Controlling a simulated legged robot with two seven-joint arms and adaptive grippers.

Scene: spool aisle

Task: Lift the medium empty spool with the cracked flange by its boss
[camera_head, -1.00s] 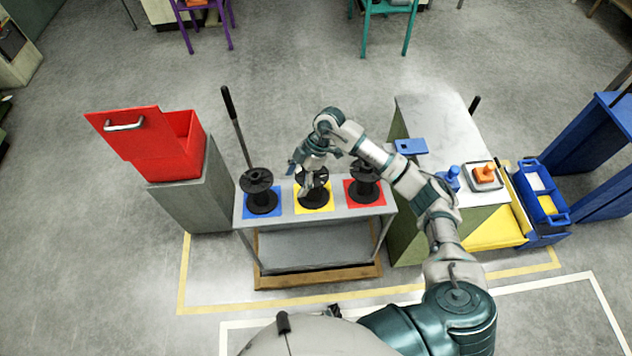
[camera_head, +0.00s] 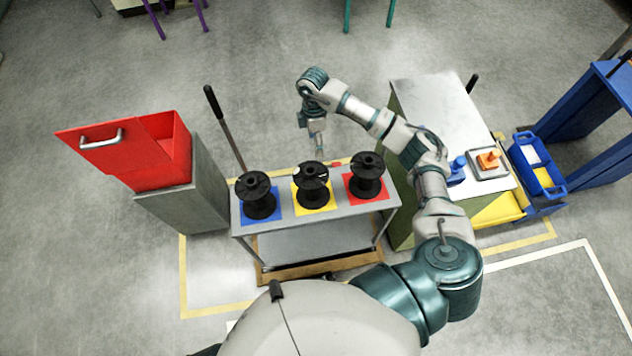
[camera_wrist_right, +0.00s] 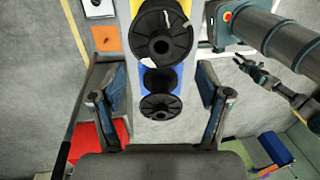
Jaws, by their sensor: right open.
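Three black spools stand upright on a grey cart: the left spool (camera_head: 258,196) on a blue mat, the middle spool (camera_head: 311,186) on a yellow mat, the right spool (camera_head: 367,177) on a red mat. Pale marks show on the middle spool's top flange; I cannot tell whether one is a crack. My right gripper (camera_head: 318,150) is open and empty, above and behind the middle spool. In the right wrist view, the open fingers (camera_wrist_right: 162,100) are spread, with the marked spool (camera_wrist_right: 160,42) ahead of them, not between them. My left gripper (camera_wrist_right: 252,68) appears at right there, its jaws unclear.
The grey cart (camera_head: 318,212) has a lower shelf. An open red drawer box (camera_head: 160,150) on a grey pedestal stands left, a dark-handled pole (camera_head: 226,130) beside it. At right are a grey-topped bench (camera_head: 432,105) and a blue tote (camera_head: 537,165).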

